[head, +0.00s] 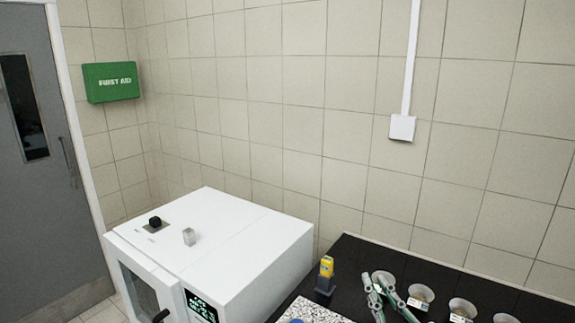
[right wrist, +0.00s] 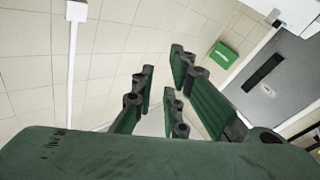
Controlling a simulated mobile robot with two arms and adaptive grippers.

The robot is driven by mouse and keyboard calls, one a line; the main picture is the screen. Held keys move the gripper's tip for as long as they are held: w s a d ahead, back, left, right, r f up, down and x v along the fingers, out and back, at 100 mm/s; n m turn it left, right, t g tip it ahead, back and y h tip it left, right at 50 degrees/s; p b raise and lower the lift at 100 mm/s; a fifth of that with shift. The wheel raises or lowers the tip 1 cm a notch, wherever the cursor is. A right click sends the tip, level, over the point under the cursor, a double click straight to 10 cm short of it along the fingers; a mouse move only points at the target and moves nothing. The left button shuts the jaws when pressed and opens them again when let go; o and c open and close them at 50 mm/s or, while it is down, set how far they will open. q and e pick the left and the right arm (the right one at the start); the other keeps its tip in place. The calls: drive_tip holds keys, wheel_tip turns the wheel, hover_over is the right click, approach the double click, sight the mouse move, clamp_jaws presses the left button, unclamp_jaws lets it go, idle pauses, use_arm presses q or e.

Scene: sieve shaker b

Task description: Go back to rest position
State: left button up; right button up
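My right gripper (head: 378,287) shows at the bottom of the head view, over the dark bench. Its green fingers also show in the right wrist view (right wrist: 162,85). My left gripper is not in view.
A white oven-like cabinet (head: 250,250) with a display stands left of the black bench (head: 350,255). On the bench are a yellow-and-dark device (head: 326,272), a speckled slab (head: 312,312) and several round labelled containers (head: 421,293). A first aid box (head: 111,82) hangs near a grey door (head: 45,190).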

drive_tip(key=s+d+f+m+g+h, duration=0.2)
drive_tip(key=s+d+f+g, duration=0.15)
drive_tip(key=f, duration=0.55)
drive_tip(key=s+d+f+m+g+h, duration=0.25)
drive_tip(key=s+f+g, duration=0.2)
drive_tip(key=f, duration=0.45)
drive_tip(key=s+a+f+g, duration=0.1)
drive_tip(key=s+f+g, duration=0.4)
drive_tip(key=s, duration=0.4)
drive_tip(key=s+a+f+g, duration=0.25)
drive_tip(key=s+f, duration=0.35)
drive_tip(key=s, duration=0.3)
wheel_tip(320, 180, down, 32)
drive_tip(key=s+g+b, duration=0.2)
drive_tip(key=b, duration=0.4)
drive_tip(key=s+d+f+b, duration=0.2)
drive_tip(key=s+f, duration=0.6)
drive_tip(key=f, duration=0.2)
drive_tip(key=s+d+f+b, duration=0.1)
drive_tip(key=s+f+b, duration=0.1)
drive_tip(key=s+f, duration=0.6)
wheel_tip(320, 180, down, 2)
drive_tip(key=shift+s+d+f+n+g, duration=0.1)
drive_tip(key=shift+s+d+n+g, duration=0.2)
drive_tip(key=shift+d+n+g, duration=0.1)
